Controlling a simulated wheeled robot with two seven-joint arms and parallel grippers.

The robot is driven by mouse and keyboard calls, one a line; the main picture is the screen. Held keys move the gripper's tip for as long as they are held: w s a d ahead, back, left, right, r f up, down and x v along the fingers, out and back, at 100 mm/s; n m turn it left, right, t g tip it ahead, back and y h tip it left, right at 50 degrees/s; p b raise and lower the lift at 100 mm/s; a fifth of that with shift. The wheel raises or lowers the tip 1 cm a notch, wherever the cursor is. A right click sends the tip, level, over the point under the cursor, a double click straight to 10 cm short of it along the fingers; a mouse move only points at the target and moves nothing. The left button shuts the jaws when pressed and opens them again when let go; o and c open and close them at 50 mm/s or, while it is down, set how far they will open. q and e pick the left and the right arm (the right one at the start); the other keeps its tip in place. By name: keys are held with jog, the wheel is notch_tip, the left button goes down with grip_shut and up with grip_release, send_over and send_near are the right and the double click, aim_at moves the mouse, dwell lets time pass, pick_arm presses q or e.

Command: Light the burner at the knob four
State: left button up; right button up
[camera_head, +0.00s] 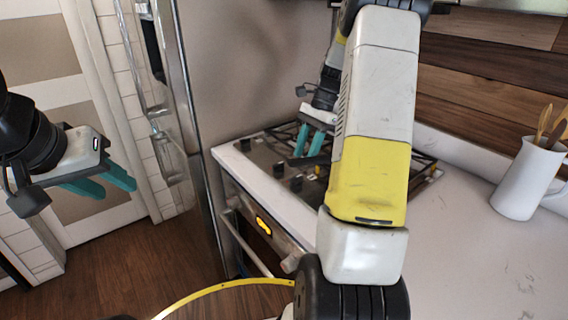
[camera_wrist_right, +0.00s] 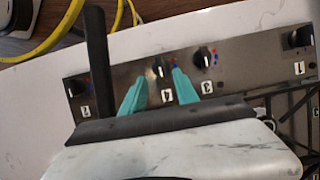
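The cooktop's dark knob panel (camera_wrist_right: 235,75) carries several black knobs with white number tags. The knob (camera_wrist_right: 157,68) whose tag (camera_wrist_right: 167,96) appears to read four lies between and just beyond my right gripper's teal fingertips (camera_wrist_right: 159,76) in the right wrist view. Those fingers are spread with a gap; contact with the knob cannot be told. In the head view my right gripper (camera_head: 307,155) points down over the cooktop (camera_head: 262,157), partly behind my arm. My left gripper (camera_head: 108,182) is open and empty at the left, away from the cooktop.
Another knob (camera_wrist_right: 204,57) sits close to the right of the fingers in the wrist view; others stand farther off (camera_wrist_right: 75,88). An oven (camera_head: 262,225) is below the cooktop. A white jug (camera_head: 525,180) with wooden utensils stands on the white counter (camera_head: 470,250) at right.

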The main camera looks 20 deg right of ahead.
aim_at(296, 177)
jog(key=x, duration=0.7)
grip_shut()
